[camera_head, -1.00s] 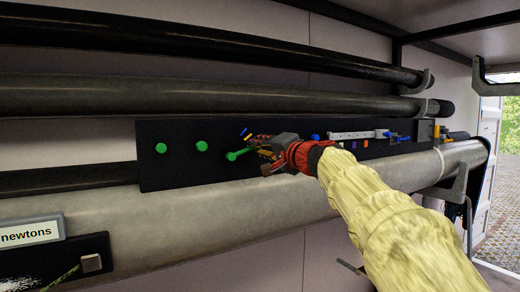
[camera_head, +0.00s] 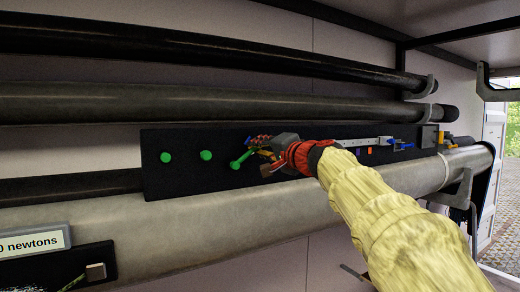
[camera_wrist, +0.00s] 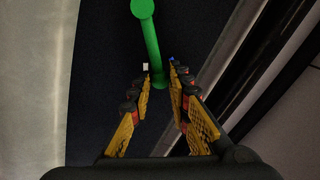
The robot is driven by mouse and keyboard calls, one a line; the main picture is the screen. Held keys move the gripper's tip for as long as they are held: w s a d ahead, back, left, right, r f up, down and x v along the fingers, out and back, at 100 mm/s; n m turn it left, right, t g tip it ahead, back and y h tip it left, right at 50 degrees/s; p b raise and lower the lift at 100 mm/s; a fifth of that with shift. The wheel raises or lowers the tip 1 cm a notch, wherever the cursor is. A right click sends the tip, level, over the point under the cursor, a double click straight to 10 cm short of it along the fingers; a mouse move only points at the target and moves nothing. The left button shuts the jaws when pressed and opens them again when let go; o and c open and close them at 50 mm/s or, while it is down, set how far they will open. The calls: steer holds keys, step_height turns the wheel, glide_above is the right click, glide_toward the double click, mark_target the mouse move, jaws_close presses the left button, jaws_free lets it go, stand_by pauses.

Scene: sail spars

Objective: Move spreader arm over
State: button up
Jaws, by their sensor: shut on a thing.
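A green bar with a round end (camera_head: 236,164), which seems to be the spreader arm, is on a long black panel (camera_head: 160,185). Its other end runs in between the fingers of my gripper (camera_head: 262,150). In the wrist view the green bar (camera_wrist: 151,40) comes down from its round end and passes between the yellow-and-black fingers of my gripper (camera_wrist: 159,70). The fingers are shut on it. In the head view my gripper hides the bar's inner end.
Two green knobs (camera_head: 186,156) are on the panel at left. A white strip (camera_head: 362,142) with blue parts is right of my gripper. Dark tubes (camera_head: 200,104) lie above the panel, and a thick grey tube (camera_head: 180,211) runs below, close under my gripper.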

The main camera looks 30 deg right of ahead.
steer(key=shift+o, duration=0.2)
steer(key=shift+a+r+p, duration=0.6)
steer(key=shift+a+r, duration=0.25)
steer(key=shift+r, duration=0.2)
steer(key=shift+c, duration=0.2)
steer(key=o, duration=1)
steer(key=shift+f, duration=0.1)
steer(key=shift+c, duration=0.2)
steer(key=shift+s, duration=0.2)
